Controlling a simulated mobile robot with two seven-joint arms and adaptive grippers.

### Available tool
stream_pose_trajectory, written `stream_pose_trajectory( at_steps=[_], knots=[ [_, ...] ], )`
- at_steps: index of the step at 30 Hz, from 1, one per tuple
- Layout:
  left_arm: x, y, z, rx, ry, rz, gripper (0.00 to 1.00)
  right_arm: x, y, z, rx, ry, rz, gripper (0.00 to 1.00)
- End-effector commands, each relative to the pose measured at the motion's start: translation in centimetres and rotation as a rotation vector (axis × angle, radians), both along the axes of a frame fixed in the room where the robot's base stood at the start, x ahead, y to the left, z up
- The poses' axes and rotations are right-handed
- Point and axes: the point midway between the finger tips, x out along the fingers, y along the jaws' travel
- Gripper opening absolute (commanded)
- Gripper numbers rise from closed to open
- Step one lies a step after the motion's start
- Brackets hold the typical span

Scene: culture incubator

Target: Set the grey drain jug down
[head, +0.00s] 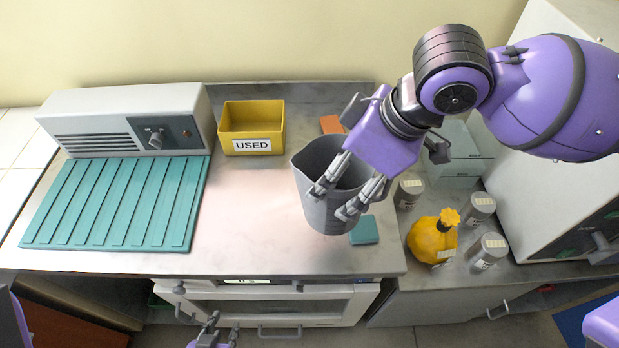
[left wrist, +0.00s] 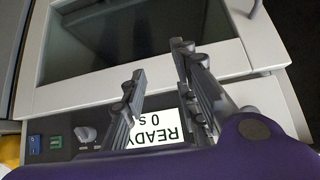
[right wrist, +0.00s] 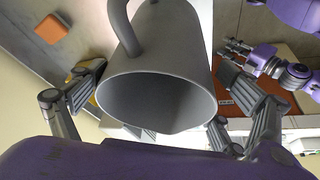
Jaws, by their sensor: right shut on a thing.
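The grey drain jug (head: 318,215) is at the right part of the metal worktop (head: 250,215), roughly upright with its open mouth up. My right gripper (head: 333,201) comes over it from the upper right and is shut on it. In the right wrist view the jug (right wrist: 160,60) lies between the fingers, its mouth facing the camera. I cannot tell whether its base touches the worktop. My left gripper (head: 222,327) is low in front of the white incubator (head: 340,305). In the left wrist view its fingers (left wrist: 160,68) are apart with nothing between them.
A teal square (head: 364,231) lies beside the jug's base, and an orange square (head: 332,124) behind it. A yellow USED bin (head: 252,128) stands at the back. A teal ribbed mat (head: 118,203) covers the left. Grey-lidded jars (head: 481,207) and a yellow bottle (head: 432,240) stand right.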

Motion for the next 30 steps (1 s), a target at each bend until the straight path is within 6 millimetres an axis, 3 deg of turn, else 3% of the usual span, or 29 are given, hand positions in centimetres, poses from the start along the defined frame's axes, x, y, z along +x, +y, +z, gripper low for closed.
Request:
stream_pose_trajectory(
  at_steps=[4, 7, 12, 19, 25, 30],
  knots=[
    [0.4, 0.1, 0.4, 0.002, -0.013, -0.002, 0.28, 2.8, 2.7, -1.5, 0.002, -0.004, 0.001, 0.48],
    [0.9, -0.1, 0.5, 0.000, -0.023, -0.002, 0.28, 3.9, 3.6, -3.7, 0.000, -0.001, 0.000, 0.48],
    [1.4, -0.5, 0.4, -0.006, -0.029, 0.001, 0.28, 5.2, 4.7, -5.7, 0.000, -0.004, -0.001, 0.48],
    [1.4, -0.8, 0.2, -0.013, -0.026, 0.007, 0.28, 6.0, 5.4, -6.8, 0.000, -0.005, -0.002, 0.48],
    [0.9, -0.6, -0.3, -0.009, -0.017, 0.007, 0.28, 6.2, 5.5, -9.8, -0.001, -0.006, -0.002, 0.48],
    [0.8, -0.4, -0.3, -0.005, -0.016, 0.005, 0.28, 6.2, 5.5, -10.1, 0.000, -0.010, -0.001, 0.48]
  ],
)
